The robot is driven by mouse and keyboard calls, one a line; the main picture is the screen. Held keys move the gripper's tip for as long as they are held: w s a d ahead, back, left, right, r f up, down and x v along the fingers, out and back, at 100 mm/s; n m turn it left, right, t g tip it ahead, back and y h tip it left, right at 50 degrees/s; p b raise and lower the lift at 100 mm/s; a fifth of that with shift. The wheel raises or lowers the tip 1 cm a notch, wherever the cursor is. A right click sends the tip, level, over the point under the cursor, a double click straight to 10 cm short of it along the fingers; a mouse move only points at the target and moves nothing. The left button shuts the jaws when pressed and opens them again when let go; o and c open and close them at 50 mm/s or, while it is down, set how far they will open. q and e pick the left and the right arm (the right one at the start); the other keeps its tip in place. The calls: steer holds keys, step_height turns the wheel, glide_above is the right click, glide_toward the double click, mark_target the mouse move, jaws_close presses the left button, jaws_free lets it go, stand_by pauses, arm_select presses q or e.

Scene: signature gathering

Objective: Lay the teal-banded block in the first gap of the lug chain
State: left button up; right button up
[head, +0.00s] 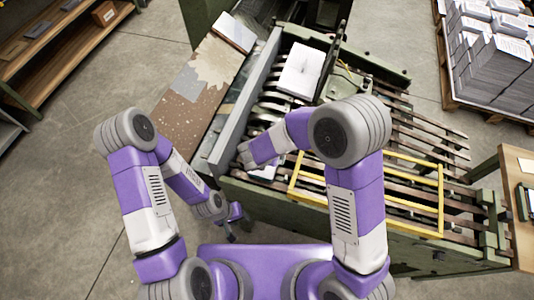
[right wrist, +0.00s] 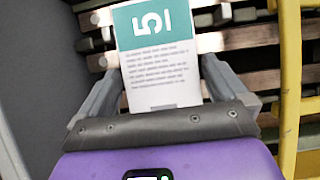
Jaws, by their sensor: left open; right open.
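The teal-banded block (right wrist: 156,75) is a white paper block with a teal top band marked with large white characters and grey text lines below. It lies on the metal bars of the lug chain (right wrist: 260,57) in the right wrist view. My right gripper (right wrist: 160,72) is open, with one finger on each side of the block. In the head view, the right forearm hides most of that spot, and a small white patch (head: 266,170) shows beneath it. My left gripper (head: 233,223) is open and empty, low beside the machine's near end.
Another white block (head: 302,70) lies farther up the chain. A grey wall (head: 243,100) runs along the chain's left side, with a brown speckled board (head: 195,95) beyond. A yellow frame (head: 440,203) stands over the bars at right. Paper stacks (head: 490,62) sit on a pallet.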

steer(key=p+v, duration=0.4)
steer(key=v, duration=0.8)
